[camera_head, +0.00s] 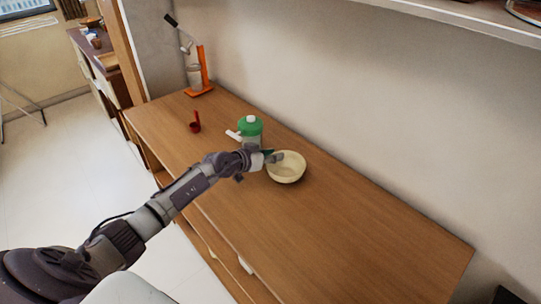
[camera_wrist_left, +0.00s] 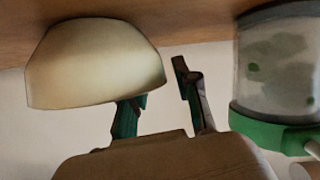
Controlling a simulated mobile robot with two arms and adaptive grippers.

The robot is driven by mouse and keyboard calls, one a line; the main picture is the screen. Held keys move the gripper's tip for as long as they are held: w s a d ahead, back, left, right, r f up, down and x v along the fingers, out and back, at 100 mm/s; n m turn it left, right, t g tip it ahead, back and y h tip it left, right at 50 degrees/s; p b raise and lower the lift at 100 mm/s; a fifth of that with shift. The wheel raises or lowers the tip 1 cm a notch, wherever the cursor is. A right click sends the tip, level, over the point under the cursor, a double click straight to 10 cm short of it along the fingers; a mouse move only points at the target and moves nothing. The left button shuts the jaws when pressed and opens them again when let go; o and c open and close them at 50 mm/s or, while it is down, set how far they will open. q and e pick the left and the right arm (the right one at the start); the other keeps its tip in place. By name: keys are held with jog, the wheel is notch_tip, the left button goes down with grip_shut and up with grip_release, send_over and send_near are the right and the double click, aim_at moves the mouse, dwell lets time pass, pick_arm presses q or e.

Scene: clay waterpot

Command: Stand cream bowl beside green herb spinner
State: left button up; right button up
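The cream bowl (camera_head: 287,172) stands upright on the wooden counter, just right of and nearer than the green herb spinner (camera_head: 250,127). The spinner has a green lid, a clear body and a white handle. My left gripper (camera_head: 273,157) is at the bowl's rim on the spinner side. In the left wrist view, which is upside down, the bowl (camera_wrist_left: 95,65) is at left and the spinner (camera_wrist_left: 278,70) at right. The left gripper (camera_wrist_left: 158,100) is open there: one finger is partly hidden behind the bowl's rim, the other is outside with a gap. My right gripper is not in view.
A small red scoop (camera_head: 196,125) and an orange stand with a lever and clear cup (camera_head: 202,72) are farther left on the counter (camera_head: 370,235). The counter's right half is clear. A wall runs behind it, and a shelf (camera_head: 470,20) hangs above at right.

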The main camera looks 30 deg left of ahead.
pick_arm(q)
jog(key=shift+r, duration=0.2)
jog(key=p+v, duration=0.2)
jog(key=v, duration=1)
